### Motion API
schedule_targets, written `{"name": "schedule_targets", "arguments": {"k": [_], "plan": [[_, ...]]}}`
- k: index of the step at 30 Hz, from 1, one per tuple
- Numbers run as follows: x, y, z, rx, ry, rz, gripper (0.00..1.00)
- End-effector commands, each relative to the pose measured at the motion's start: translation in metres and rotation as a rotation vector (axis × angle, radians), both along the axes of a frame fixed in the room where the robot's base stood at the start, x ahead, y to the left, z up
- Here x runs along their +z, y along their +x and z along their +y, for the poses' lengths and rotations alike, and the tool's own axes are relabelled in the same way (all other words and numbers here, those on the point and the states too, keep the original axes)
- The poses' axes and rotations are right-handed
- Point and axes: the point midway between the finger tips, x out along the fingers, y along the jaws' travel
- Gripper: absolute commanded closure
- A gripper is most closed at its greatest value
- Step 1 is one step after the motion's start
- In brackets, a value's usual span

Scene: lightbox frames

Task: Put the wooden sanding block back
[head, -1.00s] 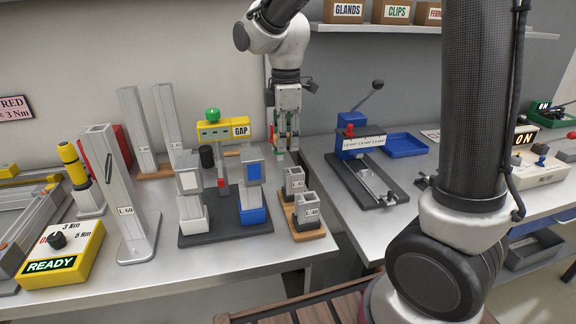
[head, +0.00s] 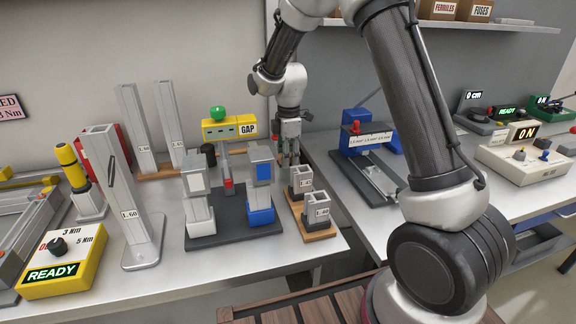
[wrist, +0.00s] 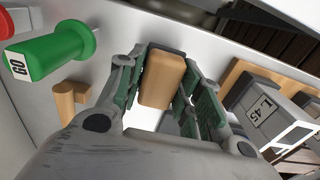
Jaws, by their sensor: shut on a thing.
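My gripper (wrist: 168,95) is shut on the wooden sanding block (wrist: 163,80), a plain tan block held between its green-lined fingers in the wrist view. I cannot make out the block in the head view. A small angled wooden piece (wrist: 70,102) lies on the bench to the left of my gripper in the wrist view, apart from the block.
The green GO knob (wrist: 50,52) is left of my gripper in the wrist view. Grey posts on a wooden base (head: 318,234) are close by at right. A gap separates the benches.

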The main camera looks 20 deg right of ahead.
Motion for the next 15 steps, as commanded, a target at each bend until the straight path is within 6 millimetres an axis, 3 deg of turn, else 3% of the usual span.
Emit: {"name": "schedule_targets", "arguments": {"k": [6,15], "plan": [[-0.03,0.0,0.0,0.0,0.0,0.001,0.91],[-0.032,0.0,0.0,0.0,0.0,0.0,0.91]]}}
